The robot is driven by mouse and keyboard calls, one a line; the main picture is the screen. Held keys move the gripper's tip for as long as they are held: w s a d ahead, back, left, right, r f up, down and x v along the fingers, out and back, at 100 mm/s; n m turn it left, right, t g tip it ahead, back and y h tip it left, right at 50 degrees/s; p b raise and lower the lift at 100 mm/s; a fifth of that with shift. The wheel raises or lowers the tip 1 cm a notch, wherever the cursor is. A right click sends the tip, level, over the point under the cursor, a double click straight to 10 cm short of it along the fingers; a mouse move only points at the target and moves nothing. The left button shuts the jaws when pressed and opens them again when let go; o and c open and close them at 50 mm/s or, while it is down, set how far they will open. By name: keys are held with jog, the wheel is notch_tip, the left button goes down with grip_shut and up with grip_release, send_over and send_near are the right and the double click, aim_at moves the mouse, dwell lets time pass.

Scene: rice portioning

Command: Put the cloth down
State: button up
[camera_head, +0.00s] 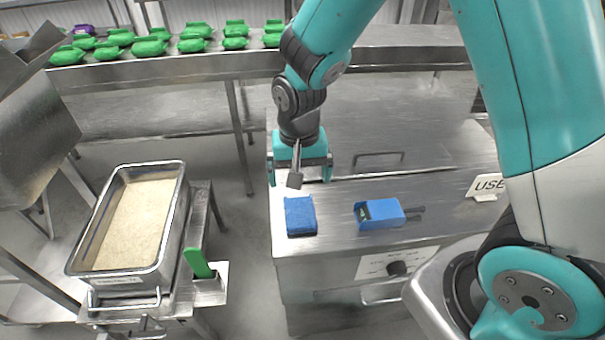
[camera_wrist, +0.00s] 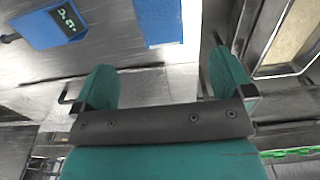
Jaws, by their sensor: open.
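The blue cloth (camera_head: 300,216) lies folded on the metal counter (camera_head: 345,190), near its left edge. It also shows at the top of the wrist view (camera_wrist: 160,22). My gripper (camera_head: 299,178) is open and empty, with its two teal fingers apart. It is behind the cloth in the head view and apart from it. In the wrist view the fingers (camera_wrist: 160,88) stand below the cloth with nothing between them.
A blue device with a small display (camera_head: 380,213) lies right of the cloth. A white sign (camera_head: 486,187) stands farther right. A metal pan of rice (camera_head: 176,225) with a green-handled tool (camera_head: 198,263) beside it is at left. Green packs (camera_head: 150,47) line the back conveyor.

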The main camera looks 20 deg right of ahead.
jog(key=s+a+r+n+y, duration=0.2)
jog(key=s+r+n, duration=0.3)
jog(key=s+r, duration=0.3)
jog(key=s+a+r+n+y, duration=0.2)
jog(key=s+r+n, duration=0.3)
jog(key=s+r, duration=0.4)
jog(key=shift+s+a+r+n, duration=0.2)
jog(key=shift+s+n, duration=0.2)
jog(key=shift+s, duration=0.15)
jog(key=shift+c, duration=0.2)
